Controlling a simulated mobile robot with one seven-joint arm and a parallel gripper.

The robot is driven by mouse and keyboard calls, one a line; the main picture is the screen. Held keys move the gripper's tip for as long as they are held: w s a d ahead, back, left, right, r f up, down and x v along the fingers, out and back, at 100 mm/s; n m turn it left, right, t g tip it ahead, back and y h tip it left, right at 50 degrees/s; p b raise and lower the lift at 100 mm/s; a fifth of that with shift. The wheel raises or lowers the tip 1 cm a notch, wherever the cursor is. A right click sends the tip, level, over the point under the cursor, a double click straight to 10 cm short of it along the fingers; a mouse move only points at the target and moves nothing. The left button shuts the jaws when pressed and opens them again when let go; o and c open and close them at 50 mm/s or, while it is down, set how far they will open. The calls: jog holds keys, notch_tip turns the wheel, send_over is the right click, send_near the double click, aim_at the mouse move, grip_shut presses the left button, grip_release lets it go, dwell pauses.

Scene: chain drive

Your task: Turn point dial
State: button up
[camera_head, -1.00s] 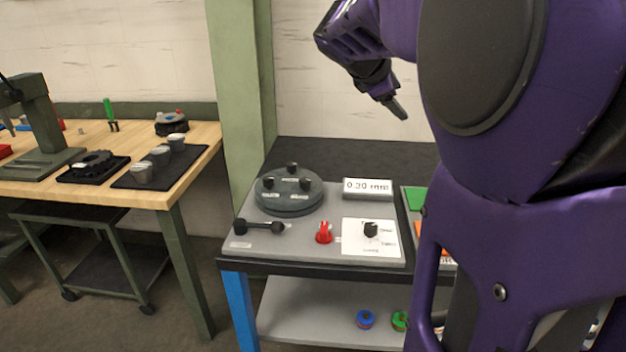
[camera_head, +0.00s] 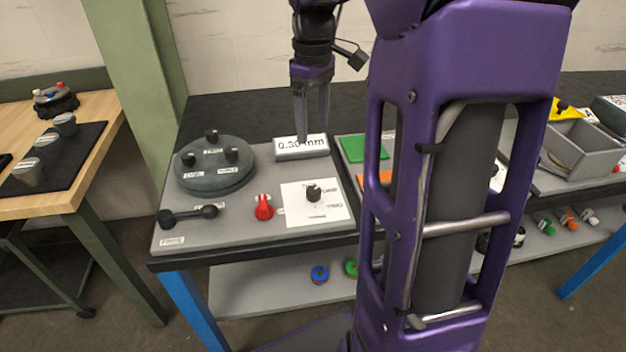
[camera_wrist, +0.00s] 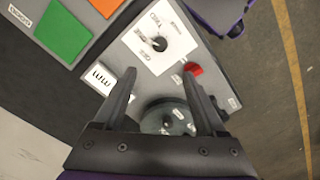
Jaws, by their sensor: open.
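The point dial is most likely the black knob (camera_head: 313,193) on a white labelled plate (camera_head: 330,212) at the front right of the grey panel; its small labels are hard to read. The dial also shows in the wrist view (camera_wrist: 159,43), beyond the fingertips. My gripper (camera_head: 312,132) points down with its fingers in front of the 0.30 mm display block (camera_head: 290,149) in the head view. In the wrist view my gripper (camera_wrist: 158,78) is open, with two spread dark fingers and nothing between them. It is above the panel and apart from the dial.
A red knob (camera_head: 264,207) sits left of the plate. A round grey turntable (camera_head: 214,178) with black knobs and a black bar handle (camera_head: 188,216) stand further left. Green (camera_head: 364,149) and orange pads lie to the right. A grey bin (camera_head: 583,148) stands far right.

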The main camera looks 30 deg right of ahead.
aim_at(313, 189)
notch_tip(313, 189, down, 17)
jog(key=b, duration=0.3)
jog(key=shift+f, duration=0.1)
grip_shut()
dwell(0.4)
